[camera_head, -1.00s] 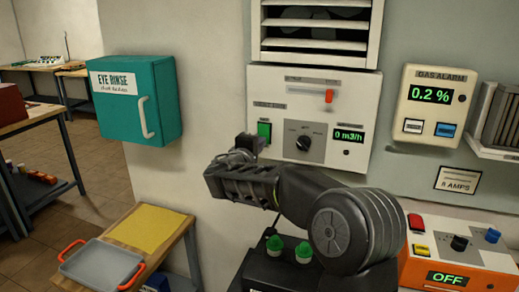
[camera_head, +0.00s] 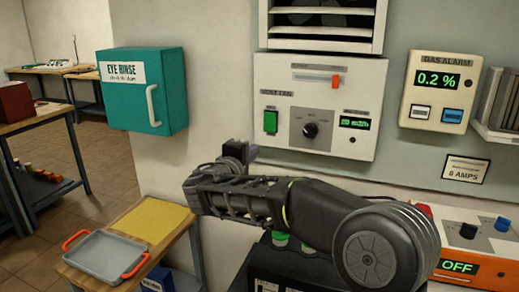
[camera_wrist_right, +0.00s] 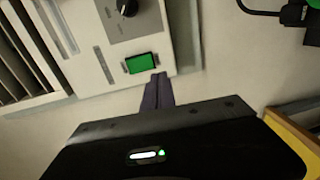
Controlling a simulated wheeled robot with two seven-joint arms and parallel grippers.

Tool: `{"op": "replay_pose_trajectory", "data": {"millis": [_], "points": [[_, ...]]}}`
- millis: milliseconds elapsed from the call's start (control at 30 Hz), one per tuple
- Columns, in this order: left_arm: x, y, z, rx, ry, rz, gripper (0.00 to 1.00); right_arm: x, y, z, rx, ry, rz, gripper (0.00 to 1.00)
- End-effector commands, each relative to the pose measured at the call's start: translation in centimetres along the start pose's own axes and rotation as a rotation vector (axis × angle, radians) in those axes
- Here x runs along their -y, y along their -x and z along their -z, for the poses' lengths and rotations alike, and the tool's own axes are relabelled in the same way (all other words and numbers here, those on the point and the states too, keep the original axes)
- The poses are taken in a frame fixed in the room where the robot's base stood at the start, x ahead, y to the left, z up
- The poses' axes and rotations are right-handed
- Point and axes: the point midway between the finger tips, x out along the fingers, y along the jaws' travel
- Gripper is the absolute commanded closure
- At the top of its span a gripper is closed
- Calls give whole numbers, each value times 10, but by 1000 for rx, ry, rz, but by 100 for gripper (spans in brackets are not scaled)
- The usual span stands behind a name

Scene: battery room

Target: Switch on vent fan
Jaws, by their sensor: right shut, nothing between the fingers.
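The white vent fan panel (camera_head: 380,98) hangs on the wall below the slatted vent (camera_head: 322,42). It carries a green button (camera_head: 270,121), a black knob (camera_head: 310,130), an orange-red slider (camera_head: 335,81) and a small green display (camera_head: 354,123) whose digits are blurred. My right gripper (camera_head: 252,152) is shut and empty, just below and left of the green button. In the right wrist view, its closed fingertips (camera_wrist_right: 158,80) are just below the green button (camera_wrist_right: 141,63); contact cannot be told. My left gripper is not in view.
A gas alarm (camera_head: 440,92) reads 0.2 % at right. An orange box (camera_head: 470,250) with an OFF display is below it. A teal eye rinse cabinet (camera_head: 115,100) is at left. A small table with a yellow mat (camera_head: 155,220) and grey tray (camera_head: 103,258) stands below.

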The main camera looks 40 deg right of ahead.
Motion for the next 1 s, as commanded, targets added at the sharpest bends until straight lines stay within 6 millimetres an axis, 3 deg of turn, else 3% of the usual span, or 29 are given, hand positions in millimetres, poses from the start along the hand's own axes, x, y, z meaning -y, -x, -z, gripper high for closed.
{"op": "replay_pose_trajectory", "data": {"millis": [100,267,867,1000], "points": [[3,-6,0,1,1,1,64,5,18,1,-3,-1,-1,100],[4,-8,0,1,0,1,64,6,29,0,-1,0,-1,100],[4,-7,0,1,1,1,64,6,30,0,-2,6,0,100],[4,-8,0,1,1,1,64,17,31,15,-63,20,46,100]]}}
